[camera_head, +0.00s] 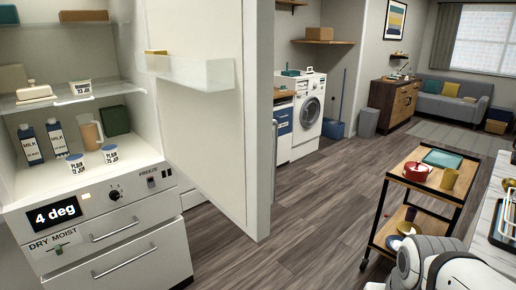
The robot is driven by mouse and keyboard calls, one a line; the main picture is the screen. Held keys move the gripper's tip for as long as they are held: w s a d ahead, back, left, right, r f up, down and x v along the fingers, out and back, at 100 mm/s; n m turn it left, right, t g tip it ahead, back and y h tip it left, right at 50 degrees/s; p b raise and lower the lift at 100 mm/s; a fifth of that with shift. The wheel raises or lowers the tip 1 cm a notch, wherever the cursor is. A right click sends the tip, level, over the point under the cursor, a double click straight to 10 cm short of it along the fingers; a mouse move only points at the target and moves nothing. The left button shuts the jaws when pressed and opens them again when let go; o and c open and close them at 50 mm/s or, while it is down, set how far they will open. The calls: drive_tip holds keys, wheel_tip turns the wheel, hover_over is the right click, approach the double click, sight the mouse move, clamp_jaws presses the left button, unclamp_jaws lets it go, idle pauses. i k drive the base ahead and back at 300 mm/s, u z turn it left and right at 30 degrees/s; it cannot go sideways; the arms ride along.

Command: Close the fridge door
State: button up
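The fridge door (204,105) stands wide open, and its inner face with a clear door shelf (192,72) is toward me. The fridge (100,165) is at the left, with its lit shelves exposed. Inside are milk bottles (57,138), a jug (90,132), labelled pots (110,154) and a butter dish (34,91). Below are a "4 deg" display and two drawers with bar handles. White rounded parts at the bottom right look like my arm; my gripper does not show. The door's outer face is hidden.
Wooden floor (300,225) lies clear between the door and a two-tier trolley (400,176) at the right, which holds a red pot (416,171). A white counter (492,225) is at the right edge. A washing machine (308,112) stands behind the door.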

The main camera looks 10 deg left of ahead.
sight(214, 102)
drive_tip(key=u, duration=0.05)
drive_tip(key=i, duration=1)
drive_tip(key=u, duration=0.1)
